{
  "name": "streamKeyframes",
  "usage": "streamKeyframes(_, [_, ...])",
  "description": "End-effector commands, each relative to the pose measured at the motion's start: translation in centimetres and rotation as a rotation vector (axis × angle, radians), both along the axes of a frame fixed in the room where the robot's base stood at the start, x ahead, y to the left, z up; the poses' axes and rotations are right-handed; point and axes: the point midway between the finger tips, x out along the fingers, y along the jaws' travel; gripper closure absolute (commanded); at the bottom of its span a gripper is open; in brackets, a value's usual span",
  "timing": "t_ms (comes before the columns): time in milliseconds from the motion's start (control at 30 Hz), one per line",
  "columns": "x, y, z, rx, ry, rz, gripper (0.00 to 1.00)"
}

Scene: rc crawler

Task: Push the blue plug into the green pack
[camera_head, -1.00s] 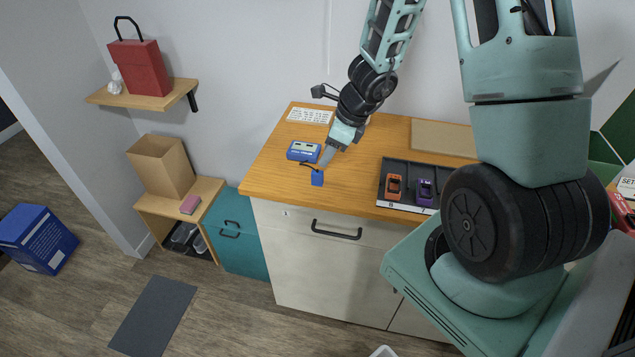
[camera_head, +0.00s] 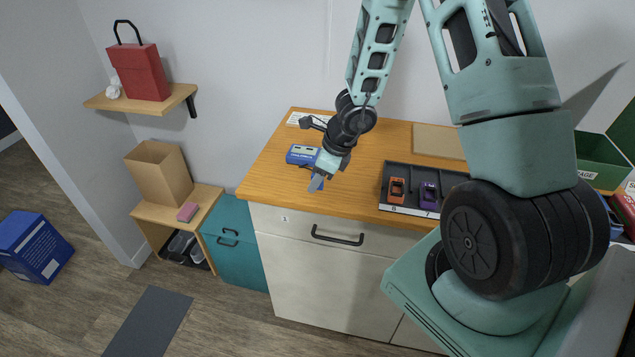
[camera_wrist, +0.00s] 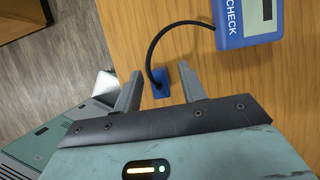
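The blue plug (camera_wrist: 160,86) is at the counter's front left, on a black cable (camera_wrist: 165,38) that curves to a blue device marked CHECK (camera_wrist: 238,38). My gripper (camera_wrist: 158,78) is open, one finger on each side of the plug, with gaps visible. In the head view, my gripper (camera_head: 316,184) is low at the counter's front edge and hides most of the plug; the blue device (camera_head: 302,154) lies just behind. I cannot make out the green pack in either view.
A dark tray (camera_head: 396,174) with an orange car (camera_head: 396,190) and a purple car (camera_head: 428,195) lies right of my gripper. A green bin (camera_head: 598,165) stands far right. The wooden counter (camera_head: 370,160) is clear between device and tray.

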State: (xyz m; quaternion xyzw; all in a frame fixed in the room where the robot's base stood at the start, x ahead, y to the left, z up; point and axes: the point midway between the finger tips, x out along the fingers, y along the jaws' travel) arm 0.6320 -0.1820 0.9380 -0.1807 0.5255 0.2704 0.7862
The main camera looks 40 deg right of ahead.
Motion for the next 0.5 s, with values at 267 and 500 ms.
streamKeyframes(267, [0.0, -0.01, 0.03, 0.0, 0.0, 0.0, 1.0])
streamKeyframes(500, [0.02, -0.01, 0.62, 0.0, -0.001, 0.001, 1.0])
